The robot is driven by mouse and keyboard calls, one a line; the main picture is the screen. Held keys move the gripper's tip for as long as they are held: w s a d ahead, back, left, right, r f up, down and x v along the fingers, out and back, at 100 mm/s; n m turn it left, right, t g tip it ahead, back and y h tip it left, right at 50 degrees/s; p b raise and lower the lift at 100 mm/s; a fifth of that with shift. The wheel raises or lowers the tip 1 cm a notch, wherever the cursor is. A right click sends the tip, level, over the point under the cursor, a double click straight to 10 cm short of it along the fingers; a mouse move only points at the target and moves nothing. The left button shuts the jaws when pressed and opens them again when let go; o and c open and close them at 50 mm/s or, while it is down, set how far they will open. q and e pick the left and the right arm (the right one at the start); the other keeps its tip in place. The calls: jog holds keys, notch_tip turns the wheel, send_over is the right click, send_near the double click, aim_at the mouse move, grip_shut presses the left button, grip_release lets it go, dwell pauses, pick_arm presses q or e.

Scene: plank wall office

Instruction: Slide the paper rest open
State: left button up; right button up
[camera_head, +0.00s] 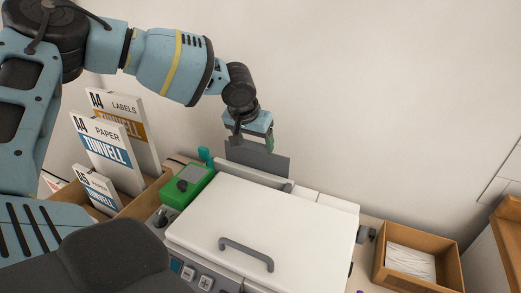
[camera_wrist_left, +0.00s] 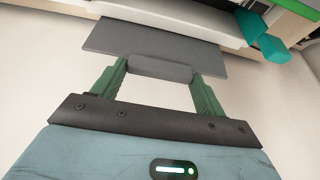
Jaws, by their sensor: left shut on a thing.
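The paper rest (camera_head: 262,160) is a flat dark grey panel standing up at the back of a white machine (camera_head: 250,212) with a grey-handled lid. In the left wrist view the paper rest (camera_wrist_left: 150,44) shows as a wide grey plate with a narrower grip tab (camera_wrist_left: 160,69) at its near edge. My left gripper (camera_head: 252,140) is above the panel's top edge. In the left wrist view its green fingers (camera_wrist_left: 160,80) are on the two ends of the tab, shut on it. My right gripper is not in view.
A green device (camera_head: 187,186) sits left of the lid, with a teal piece (camera_head: 205,156) behind it. A box with paper packs (camera_head: 105,140) stands at the left. A cardboard tray (camera_head: 418,249) of white strips is at the right. The pale wall is close behind.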

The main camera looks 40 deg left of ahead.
pick_arm(q)
notch_tip(320, 180, up, 8)
jog(key=shift+f+p, duration=0.1)
jog(key=shift+p, duration=0.25)
jog(key=o, duration=1.4)
jog(key=shift+f, duration=0.1)
jog(key=v, duration=0.8)
jog(key=shift+f, duration=0.15)
